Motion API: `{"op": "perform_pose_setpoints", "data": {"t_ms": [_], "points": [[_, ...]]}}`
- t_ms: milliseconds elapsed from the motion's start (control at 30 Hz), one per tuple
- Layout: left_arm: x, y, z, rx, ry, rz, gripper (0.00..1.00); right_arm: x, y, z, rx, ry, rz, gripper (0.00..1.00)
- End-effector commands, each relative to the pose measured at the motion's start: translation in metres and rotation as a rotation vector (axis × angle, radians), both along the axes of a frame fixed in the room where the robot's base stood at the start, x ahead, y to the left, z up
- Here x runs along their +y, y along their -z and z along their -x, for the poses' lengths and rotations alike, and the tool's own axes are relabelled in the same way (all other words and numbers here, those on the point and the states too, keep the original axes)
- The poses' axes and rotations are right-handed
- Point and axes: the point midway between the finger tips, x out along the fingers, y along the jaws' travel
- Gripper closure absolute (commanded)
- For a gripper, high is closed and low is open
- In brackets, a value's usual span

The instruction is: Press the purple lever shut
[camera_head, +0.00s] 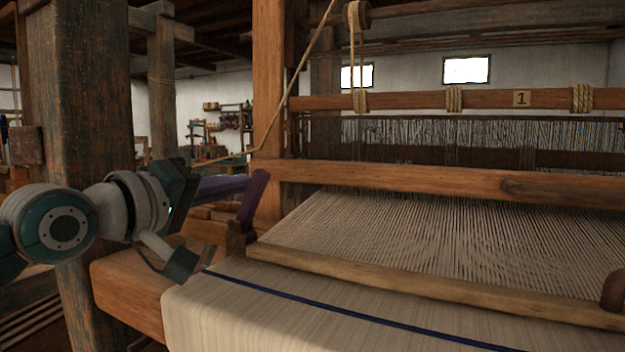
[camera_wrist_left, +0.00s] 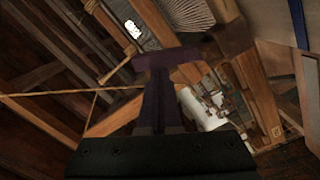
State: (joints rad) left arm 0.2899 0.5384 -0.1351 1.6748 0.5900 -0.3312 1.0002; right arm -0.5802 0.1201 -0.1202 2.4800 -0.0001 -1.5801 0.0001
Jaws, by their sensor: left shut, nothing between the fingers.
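The purple lever (camera_head: 254,198) stands tilted at the left end of the loom's front, its top leaning right. In the left wrist view the lever (camera_wrist_left: 225,42) crosses just beyond my fingertips. My left gripper (camera_head: 240,184) reaches in from the left with its dark fingers together and empty. Its tips are at the left side of the lever's upper part, touching or nearly so; I cannot tell which. In the left wrist view the gripper (camera_wrist_left: 160,75) points straight at the lever and hides part of it. My right gripper is not in view.
A thick wooden post (camera_head: 87,130) stands close behind my left arm. The cloth-covered front beam (camera_head: 280,310), with a blue stripe, lies below and right. Pale warp threads (camera_head: 440,235) stretch behind it. A rope (camera_head: 300,75) runs down near the upright post (camera_head: 268,90).

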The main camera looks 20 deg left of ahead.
Motion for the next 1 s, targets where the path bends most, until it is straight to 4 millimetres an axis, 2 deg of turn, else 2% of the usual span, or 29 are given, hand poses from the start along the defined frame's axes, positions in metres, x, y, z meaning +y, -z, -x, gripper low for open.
{"op": "perform_pose_setpoints", "data": {"t_ms": [367, 700, 1000], "points": [[-0.012, 0.000, 0.002, -0.022, 0.002, -0.175, 1.00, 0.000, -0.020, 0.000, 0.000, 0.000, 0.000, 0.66], [-0.031, 0.012, 0.004, -0.066, 0.002, -0.490, 1.00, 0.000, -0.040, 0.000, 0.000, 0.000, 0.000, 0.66], [-0.043, 0.026, 0.006, -0.103, 0.002, -0.755, 1.00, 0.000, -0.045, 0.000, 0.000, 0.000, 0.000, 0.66]]}}
